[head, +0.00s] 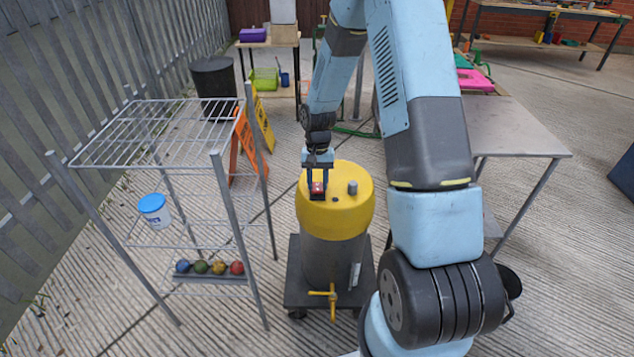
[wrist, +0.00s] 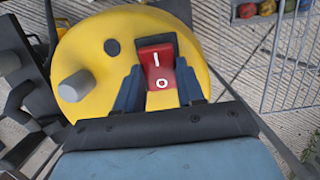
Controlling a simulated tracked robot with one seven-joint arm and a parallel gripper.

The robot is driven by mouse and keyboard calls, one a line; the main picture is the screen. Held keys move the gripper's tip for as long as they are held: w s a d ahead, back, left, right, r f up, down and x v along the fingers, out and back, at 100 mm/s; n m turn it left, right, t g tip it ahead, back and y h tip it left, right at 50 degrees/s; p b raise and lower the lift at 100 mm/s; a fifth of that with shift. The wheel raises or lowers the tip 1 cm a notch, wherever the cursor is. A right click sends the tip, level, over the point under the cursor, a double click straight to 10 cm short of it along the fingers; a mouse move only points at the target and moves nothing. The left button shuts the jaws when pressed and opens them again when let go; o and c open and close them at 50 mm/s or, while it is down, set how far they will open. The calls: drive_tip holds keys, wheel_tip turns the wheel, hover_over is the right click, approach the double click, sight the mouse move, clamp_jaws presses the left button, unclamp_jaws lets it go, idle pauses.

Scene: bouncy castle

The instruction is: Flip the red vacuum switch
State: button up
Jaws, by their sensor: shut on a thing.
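The red vacuum switch (wrist: 157,68) is a rocker marked with a line and a circle, set in the yellow top (wrist: 105,35) of the vacuum. In the head view the vacuum (head: 335,225) stands upright on a dark wheeled base, and the switch (head: 317,188) shows small and red on its lid. My gripper (head: 317,190) points down at the lid. In the wrist view its two fingers (wrist: 160,90) stand either side of the red switch and are shut on it. The fingers partly cover the switch's sides.
A grey wire rack (head: 165,135) stands to the left, with a blue-lidded tub (head: 154,208) and several coloured balls (head: 210,267). A grey table (head: 515,125) stands to the right. A grey stub (wrist: 75,86) rises from the lid beside the switch.

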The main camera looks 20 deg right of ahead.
drive_tip(key=o, duration=1)
drive_tip(key=shift+o, duration=0.2)
drive_tip(key=shift+r, duration=0.1)
wheel_tip(320, 180, up, 13)
drive_tip(key=w, duration=0.3)
drive_tip(key=shift+d+r, duration=0.15)
drive_tip(key=shift+d, duration=0.25)
drive_tip(key=shift+s, duration=0.1)
